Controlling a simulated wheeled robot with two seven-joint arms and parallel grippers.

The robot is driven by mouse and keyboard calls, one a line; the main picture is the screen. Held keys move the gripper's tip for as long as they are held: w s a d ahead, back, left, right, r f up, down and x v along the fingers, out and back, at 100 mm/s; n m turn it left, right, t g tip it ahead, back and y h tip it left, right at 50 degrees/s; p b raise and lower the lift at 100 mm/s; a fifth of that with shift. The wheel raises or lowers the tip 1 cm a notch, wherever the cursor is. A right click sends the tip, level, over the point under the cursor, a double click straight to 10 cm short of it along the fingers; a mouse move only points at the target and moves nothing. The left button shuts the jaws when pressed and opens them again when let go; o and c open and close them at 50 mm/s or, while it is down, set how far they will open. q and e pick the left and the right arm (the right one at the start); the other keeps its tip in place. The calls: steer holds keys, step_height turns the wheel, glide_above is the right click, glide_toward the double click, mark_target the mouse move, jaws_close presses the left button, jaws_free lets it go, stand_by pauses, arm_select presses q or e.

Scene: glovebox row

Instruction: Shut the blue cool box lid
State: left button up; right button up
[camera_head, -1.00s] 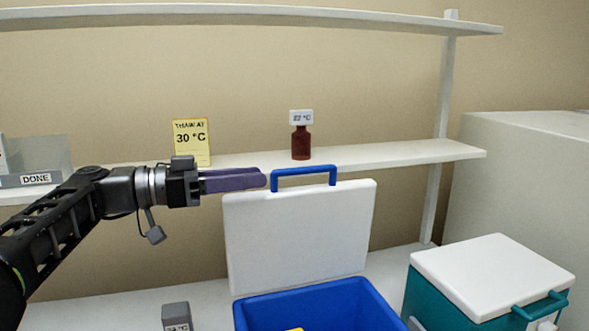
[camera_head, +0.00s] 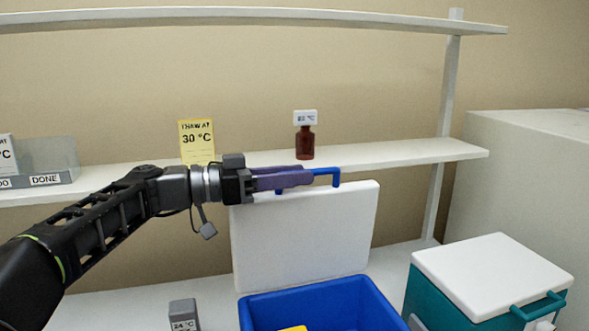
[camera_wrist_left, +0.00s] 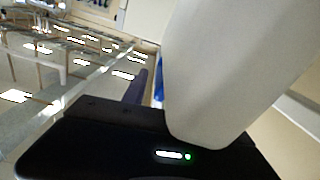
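The blue cool box (camera_head: 345,303) stands open at the bottom of the head view. Its white lid (camera_head: 305,240) is raised nearly upright behind it, with a blue handle (camera_head: 336,177) on its top edge. My left gripper (camera_head: 308,175), with purple fingers, lies level across the left part of the handle and covers it. I cannot tell whether the fingers touch or grip it. In the left wrist view the lid (camera_wrist_left: 220,70) looms close, with one purple finger (camera_wrist_left: 136,88) and a bit of blue handle (camera_wrist_left: 158,82) beside it. My right gripper is out of view.
A teal cool box with a shut white lid (camera_head: 490,268) stands at right. A grey block (camera_head: 183,314) with a temperature label stands left of the blue box. The shelf behind holds a brown bottle (camera_head: 305,143) and a yellow card (camera_head: 197,142). Something yellow (camera_head: 293,328) lies inside the blue box.

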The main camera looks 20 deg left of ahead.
arm_select(q)
steer(key=shift+w+d, duration=0.15)
steer(key=shift+d, duration=0.05)
jaws_close()
stand_by(0.3)
stand_by(1.1)
